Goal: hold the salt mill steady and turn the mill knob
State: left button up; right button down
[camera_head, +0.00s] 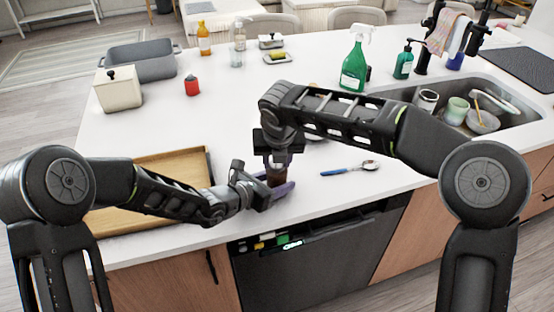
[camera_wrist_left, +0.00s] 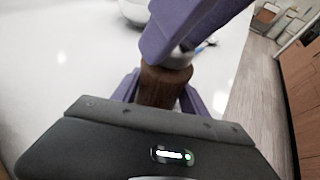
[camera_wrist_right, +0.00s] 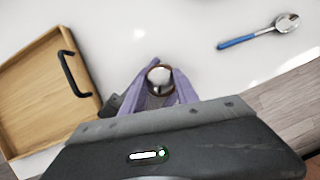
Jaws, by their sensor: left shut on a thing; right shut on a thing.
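The salt mill (camera_head: 276,177) has a dark brown wooden body and stands upright near the front edge of the white counter. My left gripper (camera_head: 272,190) comes in from the left, low down, with its purple fingers shut on the mill body, which also shows in the left wrist view (camera_wrist_left: 162,86). My right gripper (camera_head: 279,160) points down from above and is shut on the mill knob. The silvery knob (camera_wrist_right: 160,75) shows between its fingers in the right wrist view. The fingers hide much of the mill.
A wooden tray (camera_head: 176,160) with a black handle lies to the left, under my left arm. A blue-handled spoon (camera_head: 347,169) lies to the right. A sink (camera_head: 455,100) is farther right.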

jog(key=m, duration=0.2)
jog(key=m+h, duration=0.1)
jog(key=m, duration=0.1)
jog(key=m+h, duration=0.1)
jog(key=m, duration=0.1)
jog(key=shift+a+g, duration=0.25)
jog(key=shift+g, duration=0.05)
jog(key=m, duration=0.2)
jog(key=m+g+h, duration=0.1)
jog(key=m, duration=0.1)
jog(key=shift+w+h, duration=0.1)
jog(key=shift+h, duration=0.2)
jog(key=shift+f+m+h, duration=0.3)
jog(key=shift+m, duration=0.6)
jog(key=shift+m+g, duration=0.3)
jog(key=shift+r, duration=0.15)
jog(key=c, duration=0.9)
grip_release()
jog(key=shift+r, duration=0.1)
